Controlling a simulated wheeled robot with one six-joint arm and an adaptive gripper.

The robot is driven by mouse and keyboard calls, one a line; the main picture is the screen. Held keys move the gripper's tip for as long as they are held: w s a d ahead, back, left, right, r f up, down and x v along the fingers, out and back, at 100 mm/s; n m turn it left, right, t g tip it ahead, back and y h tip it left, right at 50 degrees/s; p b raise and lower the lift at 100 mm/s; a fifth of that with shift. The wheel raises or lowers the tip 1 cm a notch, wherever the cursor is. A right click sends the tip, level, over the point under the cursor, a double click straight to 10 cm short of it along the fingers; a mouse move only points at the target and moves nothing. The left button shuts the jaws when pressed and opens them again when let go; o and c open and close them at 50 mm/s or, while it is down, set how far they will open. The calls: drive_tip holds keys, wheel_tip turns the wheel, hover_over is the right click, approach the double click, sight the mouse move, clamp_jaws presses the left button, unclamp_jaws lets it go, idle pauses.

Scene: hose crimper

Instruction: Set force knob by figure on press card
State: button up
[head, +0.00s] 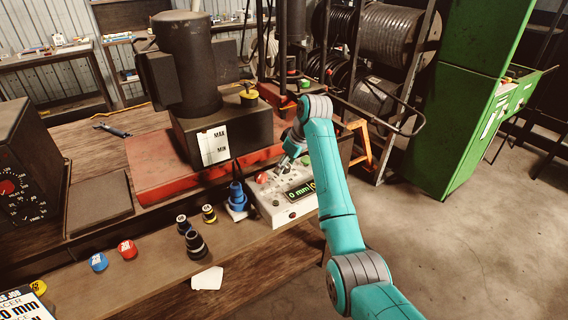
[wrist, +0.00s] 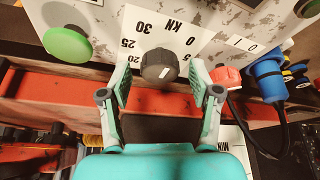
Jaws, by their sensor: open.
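The force knob (wrist: 158,66) is black with a short white mark. It stands on a white scale plate (wrist: 190,20) with upside-down figures 0, 20, 25, 30 and KN; some figures are hidden. My gripper (wrist: 160,76) is open, one finger on each side of the knob, with gaps visible; depth is hard to judge. In the head view my gripper (head: 291,150) is over the pale control box (head: 268,208), and my arm hides the knob.
A green button (wrist: 68,45) and a red button (wrist: 226,77) flank the knob. A blue plug (wrist: 268,78) with a cable is beside the red one. The display (head: 299,192) reads "0 mm". Several black dies (head: 195,243) and coloured caps (head: 127,249) are on the bench.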

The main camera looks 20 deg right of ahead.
drive_tip(key=shift+c, duration=0.2)
drive_tip(key=c, duration=1.1)
drive_tip(key=n+g+y, duration=0.1)
drive_tip(key=n, duration=0.2)
drive_tip(key=shift+w+d+n, duration=0.1)
drive_tip(key=shift+n, duration=0.3)
drive_tip(key=n+g, duration=0.1)
drive_tip(key=n, duration=0.2)
drive_tip(key=shift+n, duration=0.3)
drive_tip(key=n+g, duration=0.2)
drive_tip(key=n, duration=0.2)
drive_tip(key=shift+w, duration=0.15)
drive_tip(key=shift+n+g, duration=0.5)
drive_tip(key=shift+n, duration=0.7)
drive_tip(key=shift+n+g, duration=0.3)
drive_tip(key=shift+n, duration=0.6)
